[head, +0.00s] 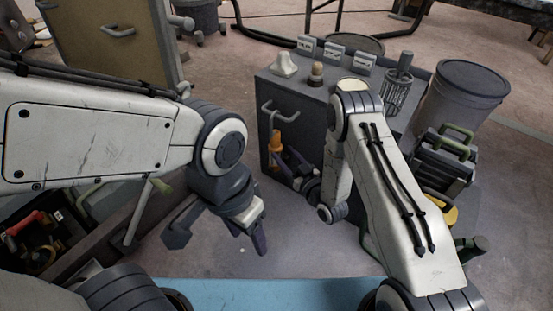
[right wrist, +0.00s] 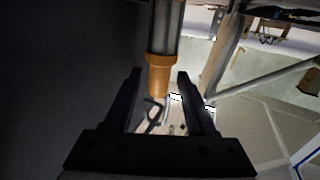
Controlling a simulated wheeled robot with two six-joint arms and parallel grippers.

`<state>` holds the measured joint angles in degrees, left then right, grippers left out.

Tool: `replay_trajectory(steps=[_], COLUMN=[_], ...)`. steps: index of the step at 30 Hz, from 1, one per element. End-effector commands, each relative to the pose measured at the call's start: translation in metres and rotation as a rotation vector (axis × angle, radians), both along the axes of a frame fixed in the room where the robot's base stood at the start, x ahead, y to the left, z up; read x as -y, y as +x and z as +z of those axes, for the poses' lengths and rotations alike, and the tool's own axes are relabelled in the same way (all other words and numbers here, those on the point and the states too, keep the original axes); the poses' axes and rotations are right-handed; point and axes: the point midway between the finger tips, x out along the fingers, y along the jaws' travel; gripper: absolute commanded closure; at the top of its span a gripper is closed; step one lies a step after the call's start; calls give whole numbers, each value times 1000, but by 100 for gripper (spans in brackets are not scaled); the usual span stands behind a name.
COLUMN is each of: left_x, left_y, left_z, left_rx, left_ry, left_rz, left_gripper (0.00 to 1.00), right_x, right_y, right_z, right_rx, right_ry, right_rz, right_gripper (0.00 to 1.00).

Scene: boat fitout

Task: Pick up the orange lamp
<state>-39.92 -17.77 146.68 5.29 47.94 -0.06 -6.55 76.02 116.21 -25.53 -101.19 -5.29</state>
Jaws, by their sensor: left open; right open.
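The orange lamp (head: 277,141) is upright at the front face of the grey cabinet, just below its bar handle. My right gripper (head: 290,157) is open beside the lamp's lower part. In the right wrist view the lamp (right wrist: 159,62) has a grey tube and an orange end, which lies between the two spread fingers, with gaps showing at both sides. Whether a finger touches it I cannot tell. My left gripper (head: 222,236) is open and empty, low over the floor at the left.
The grey cabinet (head: 290,98) carries a wire whisk-like tool (head: 397,88), a wooden-topped item (head: 316,73) and several small white-faced boxes. A grey bin (head: 458,95) and green-handled cases (head: 446,160) stand right. An open drawer with tools (head: 35,240) is at lower left.

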Motion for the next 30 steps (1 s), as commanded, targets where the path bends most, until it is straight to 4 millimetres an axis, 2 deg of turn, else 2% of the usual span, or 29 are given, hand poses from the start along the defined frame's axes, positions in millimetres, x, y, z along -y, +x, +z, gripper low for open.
replay_trajectory(steps=[5, 15, 19, 26, 30], left_x=[0, 0, 0, 0, 0], left_y=[0, 0, 0, 0, 0], left_z=[-9, -45, -48, -46, -46], left_rx=[0, 0, 0, 0, 0], left_ry=[0, 0, 0, 0, 0], left_rz=[0, 1, 1, 1, 1], left_gripper=[41, 41, 41, 41, 41], right_x=[-7, -29, -34, -34, -34], right_y=[12, 45, 53, 54, 53], right_z=[-1, 0, 3, 4, 4], right_rx=[1, 3, 0, -2, -3], right_ry=[0, -1, 0, 0, -1], right_rz=[0, 1, -1, -1, -1], right_gripper=[44, 44, 44, 44, 98])
